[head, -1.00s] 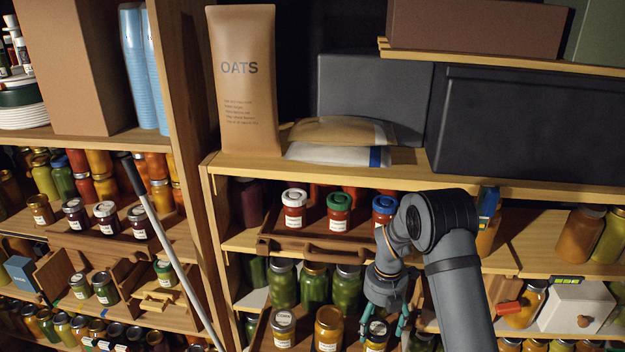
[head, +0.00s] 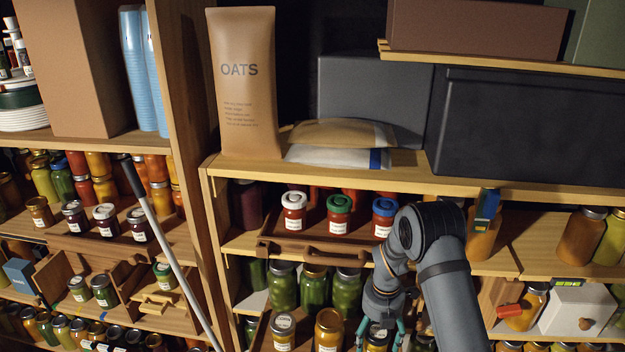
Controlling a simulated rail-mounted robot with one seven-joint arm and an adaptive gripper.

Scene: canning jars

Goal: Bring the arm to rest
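My gripper (head: 381,334) shows in the head view at the lower middle, pointing down in front of the right shelf unit. Its two teal fingers are spread apart, with a gap between them. A jar with a yellowish lid (head: 377,337) shows behind and between the fingers, and I see no contact with it. The fingertips run close to the bottom edge of the picture. My arm is bent, with its elbow beside the blue-lidded jar (head: 384,217).
A wooden tray (head: 300,250) on the shelf holds jars with white (head: 293,212), green (head: 339,213) and blue lids. Several jars stand below it. A pale pole (head: 172,255) leans before the left shelves. A white box (head: 577,308) stands at the right.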

